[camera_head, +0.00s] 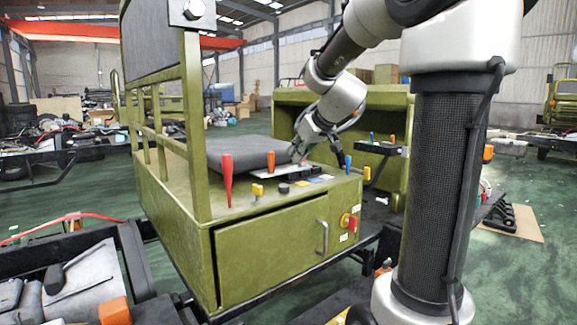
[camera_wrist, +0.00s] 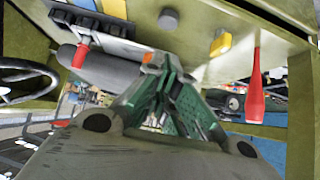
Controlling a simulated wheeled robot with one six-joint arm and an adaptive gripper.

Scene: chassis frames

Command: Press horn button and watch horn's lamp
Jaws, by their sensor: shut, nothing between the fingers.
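My gripper (camera_head: 300,152) is shut and empty, at the end of the arm above the grey seat and the olive chassis deck in the head view. In the wrist view its green fingers (camera_wrist: 166,72) point toward the control panel. I cannot tell which control is the horn button, nor pick out the horn's lamp. I cannot tell whether the fingertips touch anything; the arm and gripper hide part of the deck.
A tall red lever (camera_head: 227,178) and a yellow switch (camera_head: 257,190) stand at the deck's left; both show in the wrist view, lever (camera_wrist: 255,88) and switch (camera_wrist: 220,42). An orange lever (camera_head: 271,161) and blue lever (camera_head: 348,164) stand nearby. An olive post (camera_head: 192,110) rises at left.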

